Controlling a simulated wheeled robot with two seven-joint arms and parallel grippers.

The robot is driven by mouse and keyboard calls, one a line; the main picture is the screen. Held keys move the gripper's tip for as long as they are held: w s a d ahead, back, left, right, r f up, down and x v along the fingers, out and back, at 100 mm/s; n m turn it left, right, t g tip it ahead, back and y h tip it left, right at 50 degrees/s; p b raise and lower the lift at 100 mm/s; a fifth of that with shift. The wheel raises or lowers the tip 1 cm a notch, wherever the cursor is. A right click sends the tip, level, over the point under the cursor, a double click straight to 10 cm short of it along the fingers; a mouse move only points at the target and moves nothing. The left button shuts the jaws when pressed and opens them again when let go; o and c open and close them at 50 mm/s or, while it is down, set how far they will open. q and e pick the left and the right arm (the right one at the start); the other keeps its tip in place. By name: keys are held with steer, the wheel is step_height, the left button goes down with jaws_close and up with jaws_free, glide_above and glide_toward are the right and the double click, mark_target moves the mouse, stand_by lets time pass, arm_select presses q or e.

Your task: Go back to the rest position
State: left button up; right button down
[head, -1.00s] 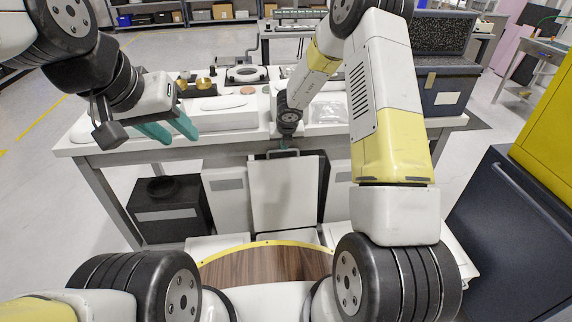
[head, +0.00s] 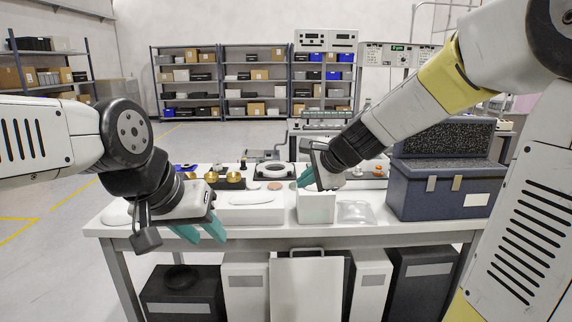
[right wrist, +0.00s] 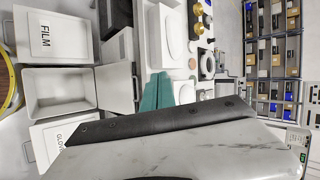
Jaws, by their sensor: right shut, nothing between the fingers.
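My left gripper (head: 204,232) hangs at the front left edge of the white table (head: 262,229). Its two teal fingers point down and are apart, with nothing between them. My right gripper (head: 304,178) is over the table, by a white box (head: 316,206); I cannot tell if it touches it. Its teal fingers also show side by side in the right wrist view (right wrist: 157,93), shut and empty. A white ring-shaped fixture (head: 273,165) stands on the table to the left of the right gripper.
A dark blue case (head: 445,190) stands at the table's right end. A clear bag (head: 355,212), brass parts (head: 234,177) and a white tray (head: 250,200) lie on top. Bins stand below, including one marked FILM (right wrist: 45,38). Floor is free on the left.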

steer(key=s+d+n+h, duration=0.1)
steer(key=s+d+n, duration=0.2)
steer(key=s, duration=0.4)
steer(key=s+d+n+g+h, duration=0.1)
steer(key=s+d+n, duration=0.2)
steer(key=s+n, duration=0.3)
steer(key=s+d+n+g+h, duration=0.1)
steer(key=s+d+n, duration=0.2)
steer(key=s, duration=0.6)
steer(key=shift+s+d+n, duration=0.25)
steer(key=shift+n, duration=0.95)
